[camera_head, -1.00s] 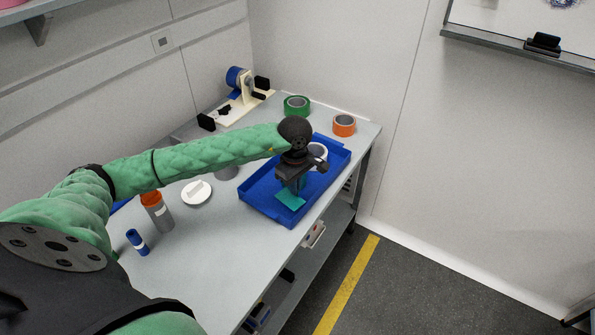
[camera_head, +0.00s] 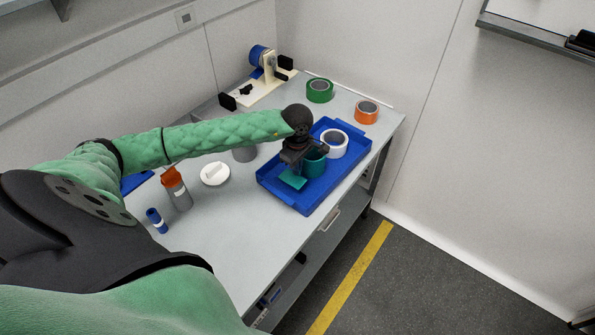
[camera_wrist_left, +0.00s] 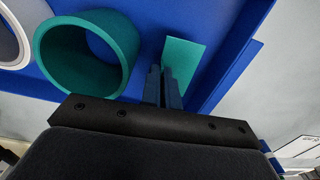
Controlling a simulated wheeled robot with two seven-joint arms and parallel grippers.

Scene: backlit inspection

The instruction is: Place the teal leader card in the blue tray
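The teal leader card (camera_head: 293,179) is a small flat piece over the near left part of the blue tray (camera_head: 304,199). My left gripper (camera_head: 291,167) is directly above it, pointing down. In the left wrist view the two fingers (camera_wrist_left: 165,88) are close together at the edge of the card (camera_wrist_left: 183,62), apparently pinching it. I cannot tell whether the card touches the tray floor. A teal tape roll (camera_head: 314,165) stands in the tray beside the gripper, partly hidden by it. A white tape roll (camera_head: 334,144) is behind it. My right gripper is out of view.
Green (camera_head: 320,90) and orange (camera_head: 367,112) tape rolls stand behind the tray. A tape dispenser (camera_head: 262,75) is at the back left. A white disc (camera_head: 214,174), an orange-capped bottle (camera_head: 176,189) and a blue tube (camera_head: 157,220) stand to the left. The table front is clear.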

